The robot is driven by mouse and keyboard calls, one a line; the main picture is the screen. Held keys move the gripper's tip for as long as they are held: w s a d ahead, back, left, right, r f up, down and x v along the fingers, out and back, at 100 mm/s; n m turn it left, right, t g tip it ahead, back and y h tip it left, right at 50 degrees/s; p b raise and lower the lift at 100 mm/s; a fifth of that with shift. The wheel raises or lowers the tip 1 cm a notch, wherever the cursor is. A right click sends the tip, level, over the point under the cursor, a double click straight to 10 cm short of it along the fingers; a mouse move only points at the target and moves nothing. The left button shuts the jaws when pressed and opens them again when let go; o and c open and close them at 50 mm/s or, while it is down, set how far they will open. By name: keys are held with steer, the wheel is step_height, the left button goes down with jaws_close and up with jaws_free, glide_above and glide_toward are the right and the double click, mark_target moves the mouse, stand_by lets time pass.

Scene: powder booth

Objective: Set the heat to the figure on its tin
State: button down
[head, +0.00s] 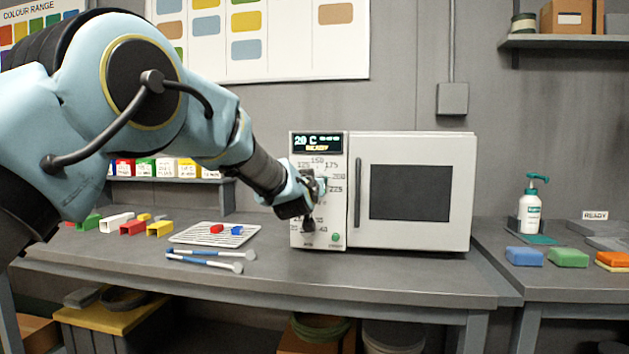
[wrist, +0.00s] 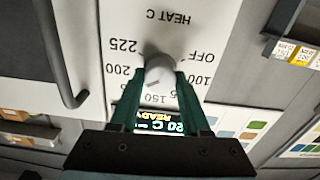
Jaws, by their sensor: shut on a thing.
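The white oven (head: 415,190) stands on the bench, its door closed. Its display (head: 317,143) reads 20 C and READY. My gripper (head: 319,187) is at the heat dial on the oven's left panel. In the wrist view the panel appears upside down, and the green fingers of my gripper (wrist: 160,80) are shut on the grey heat knob (wrist: 158,70), one on each side. OFF, 100, 150, 200 and 225 show around it. A small dark mark shows on the knob's face; its exact setting is unclear. Small coloured tins (head: 150,168) stand on the left shelf, figures unreadable.
A wire rack (head: 205,233) with red and blue pieces and blue-handled tongs (head: 205,261) lie left of the oven. Coloured channel pieces (head: 132,228) lie further left. A pump bottle (head: 530,212) and coloured blocks (head: 568,257) are at right.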

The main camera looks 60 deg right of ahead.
steer(key=m, duration=1.2)
steer(key=shift+s+f+m, duration=0.1)
steer(key=shift+f+m, duration=0.05)
steer(key=shift+m, duration=0.15)
stand_by(0.4)
steer(key=shift+c, duration=1.8)
jaws_free()
steer(key=b+v, duration=0.2)
steer(key=v, duration=0.8)
steer(key=shift+s+a, duration=0.15)
steer(key=shift+a, duration=0.2)
